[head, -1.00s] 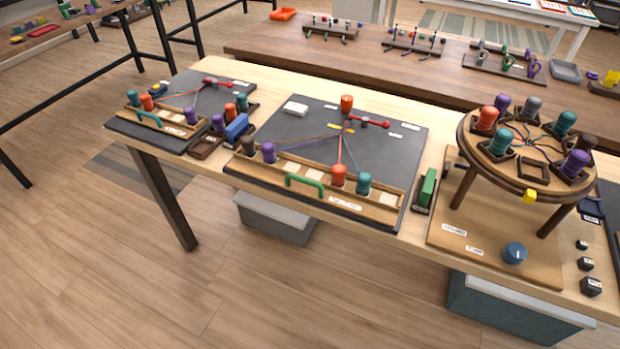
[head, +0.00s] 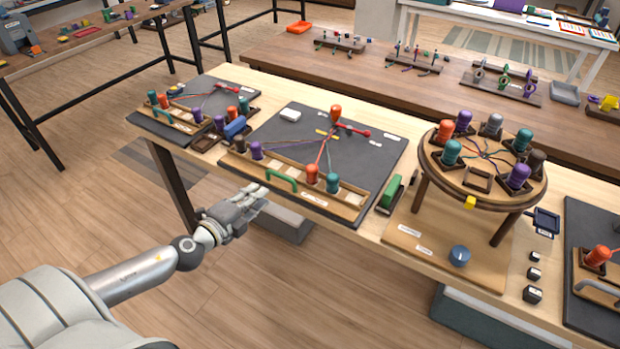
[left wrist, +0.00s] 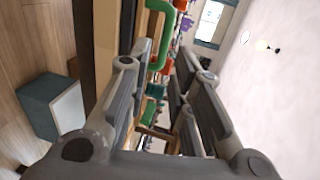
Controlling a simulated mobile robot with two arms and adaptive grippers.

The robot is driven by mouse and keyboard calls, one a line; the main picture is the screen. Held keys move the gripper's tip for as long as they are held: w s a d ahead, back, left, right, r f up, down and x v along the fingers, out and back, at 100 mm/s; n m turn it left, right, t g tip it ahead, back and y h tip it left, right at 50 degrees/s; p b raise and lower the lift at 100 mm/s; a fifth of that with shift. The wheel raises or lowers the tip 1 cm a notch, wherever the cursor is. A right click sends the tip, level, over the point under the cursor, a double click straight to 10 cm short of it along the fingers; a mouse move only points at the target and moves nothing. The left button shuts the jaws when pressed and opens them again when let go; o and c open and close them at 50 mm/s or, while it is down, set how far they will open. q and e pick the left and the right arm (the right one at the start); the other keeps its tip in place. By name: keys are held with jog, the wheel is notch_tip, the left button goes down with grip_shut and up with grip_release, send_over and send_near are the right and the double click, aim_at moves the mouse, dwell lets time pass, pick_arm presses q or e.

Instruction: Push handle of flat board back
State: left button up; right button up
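The flat board (head: 285,141) is a dark panel on the near wooden table, with cords running across it. A wooden bar with several coloured bobbins lies along its front edge. The green handle (head: 281,180) is a low arch on this bar. My left gripper (head: 260,195) is just in front of the table edge, to the left of and nearer than the handle, apart from it. In the left wrist view its fingers are spread and hold nothing, and the green handle (left wrist: 164,38) shows beyond the left finger's tip. My right gripper is not in view.
A smaller dark board (head: 200,94) with its own bar stands to the left. A green block (head: 391,192) and a round braiding stand (head: 479,200) are to the right. Grey boxes sit under the table. The floor in front is clear.

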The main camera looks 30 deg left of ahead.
aim_at(279, 177)
pick_arm(q)
jog(key=x, duration=0.3)
jog(key=p+x, duration=0.1)
jog(key=x, duration=0.5)
jog(key=shift+w+d+r, duration=0.15)
jog(key=shift+w+r, duration=0.1)
jog(key=shift+w, duration=0.2)
jog(key=shift+w+f, duration=0.15)
jog(key=shift+w, duration=0.45)
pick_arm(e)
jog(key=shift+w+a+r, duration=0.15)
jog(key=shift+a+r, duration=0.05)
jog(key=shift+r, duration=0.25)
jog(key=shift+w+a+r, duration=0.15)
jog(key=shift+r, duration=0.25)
pick_arm(q)
jog(key=c, duration=0.5)
grip_shut()
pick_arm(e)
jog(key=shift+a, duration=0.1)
